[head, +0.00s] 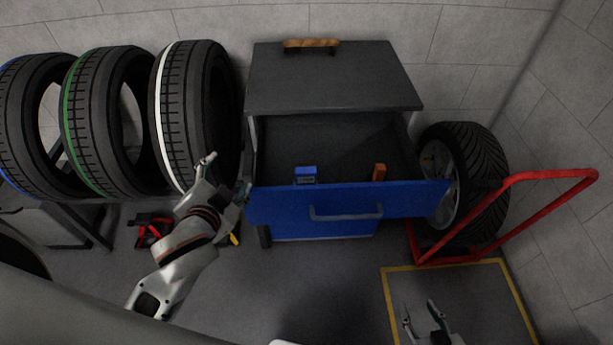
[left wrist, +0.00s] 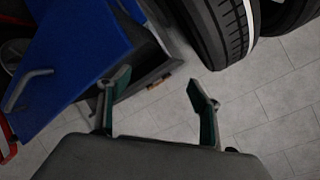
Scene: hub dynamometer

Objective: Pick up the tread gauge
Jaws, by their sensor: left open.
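A small blue device with a grey face (head: 305,175), which looks like the tread gauge, sits inside the open blue drawer (head: 285,208), near its front wall. My left gripper (head: 243,192) is at the drawer's left front corner in the head view, left of the blue device and apart from it. In the left wrist view the left gripper (left wrist: 158,80) has its fingers spread with nothing between them; the device does not show there. My right gripper (head: 421,306) is low at the right, with fingers apart and empty.
An orange object (head: 379,172) stands in the drawer, right of the blue device. Several tyres (head: 195,115) stand on a rack at left. A red trolley (head: 500,190) and a wheel (head: 465,180) are at right. The cabinet top (head: 330,80) rises behind the drawer.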

